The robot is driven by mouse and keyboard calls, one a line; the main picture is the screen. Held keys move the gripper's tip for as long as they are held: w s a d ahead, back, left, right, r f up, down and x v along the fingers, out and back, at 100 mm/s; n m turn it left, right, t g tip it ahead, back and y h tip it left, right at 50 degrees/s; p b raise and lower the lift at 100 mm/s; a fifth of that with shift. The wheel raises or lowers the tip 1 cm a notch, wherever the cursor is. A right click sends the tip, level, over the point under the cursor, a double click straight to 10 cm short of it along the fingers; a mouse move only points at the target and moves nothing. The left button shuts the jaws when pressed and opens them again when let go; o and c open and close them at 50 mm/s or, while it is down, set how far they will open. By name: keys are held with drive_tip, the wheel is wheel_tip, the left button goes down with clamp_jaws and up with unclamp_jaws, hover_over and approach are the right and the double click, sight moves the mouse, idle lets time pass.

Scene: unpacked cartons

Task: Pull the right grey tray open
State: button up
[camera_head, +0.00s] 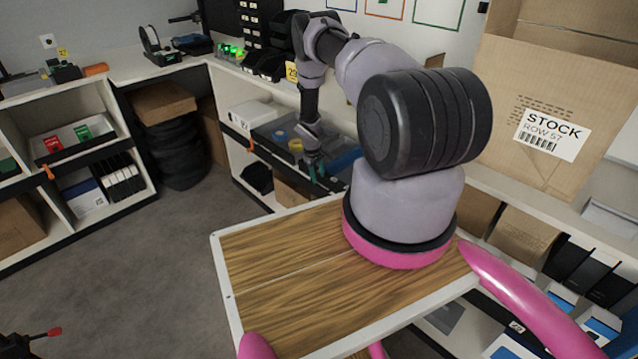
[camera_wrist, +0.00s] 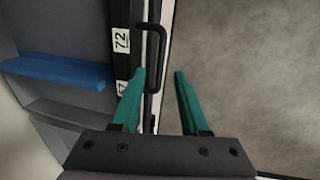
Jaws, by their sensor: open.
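The right grey tray shows in the wrist view with its dark front (camera_wrist: 121,60), a white label reading 72 and a black bar handle (camera_wrist: 163,55). A blue piece (camera_wrist: 55,71) lies at its inner side. My gripper (camera_wrist: 160,73) has two teal fingers, spread apart and empty, with the handle's near end between or just ahead of the tips; contact cannot be told. In the head view my gripper (camera_head: 316,170) is at the front of the shelf, and the tray there is largely hidden by my arm.
A tray with tape rolls (camera_head: 281,135) sits on the same shelf to the left. An orange handle (camera_head: 250,146) juts from the shelf front. A cardboard box (camera_head: 278,194) is below. Grey floor (camera_head: 120,260) is open in front. A large STOCK carton (camera_head: 500,90) stands at right.

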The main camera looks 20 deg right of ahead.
sight(319, 186)
drive_tip(key=shift+w+d+f, duration=0.1)
drive_tip(key=shift+d+f, duration=0.1)
drive_tip(key=shift+f, duration=0.95)
drive_tip(key=shift+w+d+f, duration=0.1)
drive_tip(key=shift+d+f, duration=0.1)
drive_tip(key=shift+f, duration=0.95)
drive_tip(key=shift+c, duration=0.3)
clamp_jaws()
drive_tip(key=shift+r, duration=0.1)
